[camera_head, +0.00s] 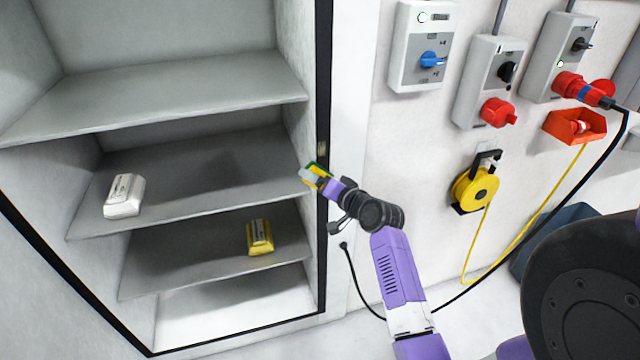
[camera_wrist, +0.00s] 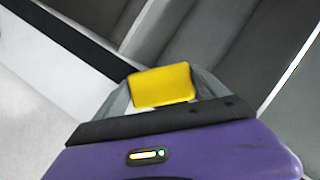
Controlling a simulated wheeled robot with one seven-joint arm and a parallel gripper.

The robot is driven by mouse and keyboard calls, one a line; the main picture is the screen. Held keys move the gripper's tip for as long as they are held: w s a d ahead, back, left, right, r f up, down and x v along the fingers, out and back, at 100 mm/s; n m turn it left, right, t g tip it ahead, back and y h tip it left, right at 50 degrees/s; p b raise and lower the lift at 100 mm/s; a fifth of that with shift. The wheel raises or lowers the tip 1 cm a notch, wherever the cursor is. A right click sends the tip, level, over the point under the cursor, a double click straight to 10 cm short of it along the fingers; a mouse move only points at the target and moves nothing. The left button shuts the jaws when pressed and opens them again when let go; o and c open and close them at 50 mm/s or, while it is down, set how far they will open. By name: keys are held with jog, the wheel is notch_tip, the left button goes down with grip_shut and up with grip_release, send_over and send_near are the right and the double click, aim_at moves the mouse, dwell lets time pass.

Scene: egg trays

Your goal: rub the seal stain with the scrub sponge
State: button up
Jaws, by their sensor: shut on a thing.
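My gripper (camera_head: 318,176) is shut on the scrub sponge (camera_head: 313,181), which is yellow with a green side. It holds the sponge in the air by the right edge of the open cabinet, near the black seal strip (camera_head: 322,120). In the wrist view the sponge (camera_wrist: 162,86) shows its yellow face between the two grey fingers, with the seal (camera_wrist: 70,38) running diagonally behind at the left. A small dull brownish mark (camera_head: 322,150) shows on the seal just above the gripper; it may be the stain. I cannot tell whether the sponge touches the seal.
A white package (camera_head: 124,196) lies on the middle shelf and a yellow package (camera_head: 260,237) on the shelf below. Control boxes (camera_head: 420,45), a red tray (camera_head: 575,126) and a yellow cable reel (camera_head: 474,188) hang on the wall at the right. A black cable hangs below my arm.

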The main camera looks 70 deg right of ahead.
aim_at(316, 166)
jog(key=shift+s+d, duration=0.1)
jog(key=shift+s+d+r, duration=1.2)
jog(key=shift+s+d, duration=0.05)
jog(key=shift+s, duration=0.15)
jog(key=shift+w+a+p, duration=1.05)
jog(key=shift+w+a, duration=0.35)
jog(key=shift+w, duration=0.1)
jog(key=shift+d+r+p, duration=0.15)
jog(key=shift+r+p, duration=0.8)
jog(key=shift+r, duration=0.2)
jog(key=shift+s+d+f+b, duration=0.1)
jog(key=shift+s+d+b, duration=0.7)
jog(key=shift+s+d, duration=0.65)
jog(key=shift+s+a+r+p, duration=0.1)
jog(key=shift+a+r+p, duration=0.1)
jog(key=shift+r+p, duration=0.95)
jog(key=shift+w+a+p, duration=0.3)
jog(key=shift+w+a, duration=0.35)
jog(key=shift+w, duration=0.2)
jog(key=shift+w+a+p, duration=0.3)
jog(key=shift+w+a, duration=0.3)
jog(key=shift+w, duration=0.25)
